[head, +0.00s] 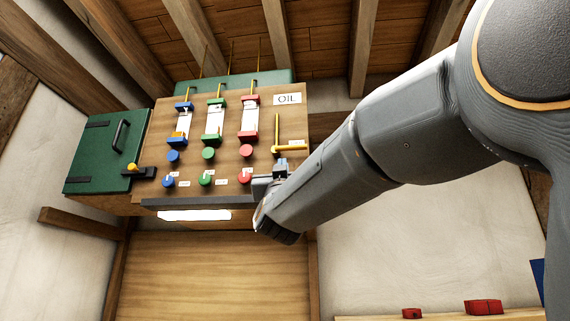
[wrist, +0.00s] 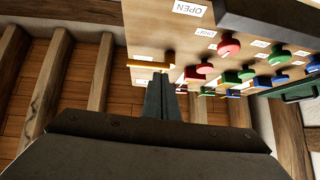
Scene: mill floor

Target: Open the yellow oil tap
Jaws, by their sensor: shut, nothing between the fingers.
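The yellow oil tap (head: 290,148) is on the right side of the wooden panel (head: 228,140), below the white OIL label (head: 287,99). Its bar lies roughly level and points right, and a thin yellow pipe (head: 277,127) rises above its left end. My gripper (head: 281,163) is shut and empty just below the tap. In the wrist view the gripper's fingertips (wrist: 161,76) are close to the yellow tap bar (wrist: 148,64). I cannot tell whether they touch. An OPEN label (wrist: 190,8) shows upside down in the wrist view.
Left of the tap are blue, green (head: 208,153) and red knobs with coloured slotted fittings above. A dark ledge (head: 205,203) runs under the panel. Red blocks (head: 483,307) lie lower right.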

